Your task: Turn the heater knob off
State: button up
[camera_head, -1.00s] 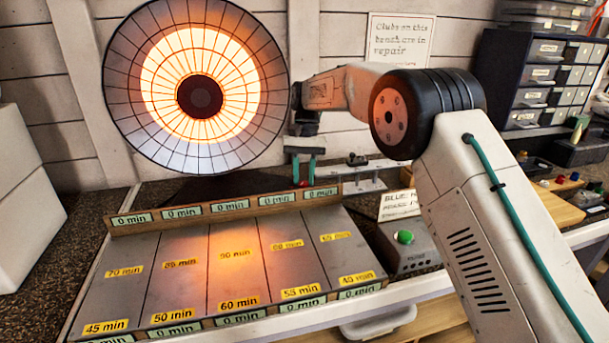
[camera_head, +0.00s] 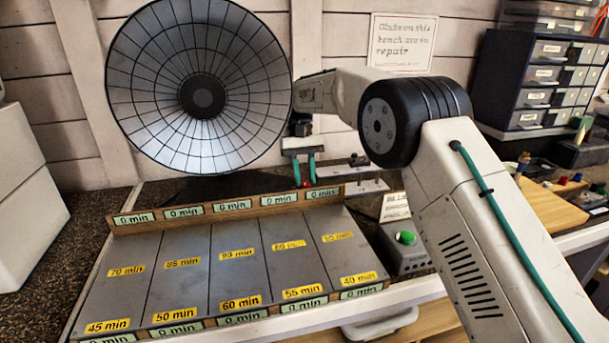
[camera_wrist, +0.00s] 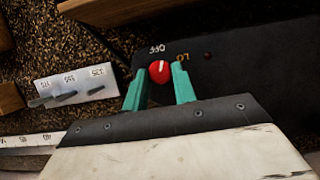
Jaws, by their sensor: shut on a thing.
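The round heater (camera_head: 245,90) with its wire guard stands at the back of the bench, its dish grey and unlit. Its red knob (camera_wrist: 160,71) shows in the wrist view on a dark base (camera_wrist: 225,70), between the "OFF" label and a second, partly readable label. My gripper (camera_wrist: 160,85) has its two green fingers on either side of the knob, shut on it. In the head view my gripper (camera_head: 305,172) is at the right of the heater, with a bit of red between the fingers. A small dark red lamp (camera_wrist: 208,55) sits on the base and looks unlit.
A sloped grey rack (camera_head: 235,265) with yellow minute labels lies in front of the heater. A grey box with a green button (camera_head: 405,238) stands to its right. A white card with small dark pieces (camera_wrist: 75,86) lies left of the knob.

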jog(key=o, duration=1)
jog(key=shift+w+r, duration=0.1)
jog(key=shift+v, duration=3.8)
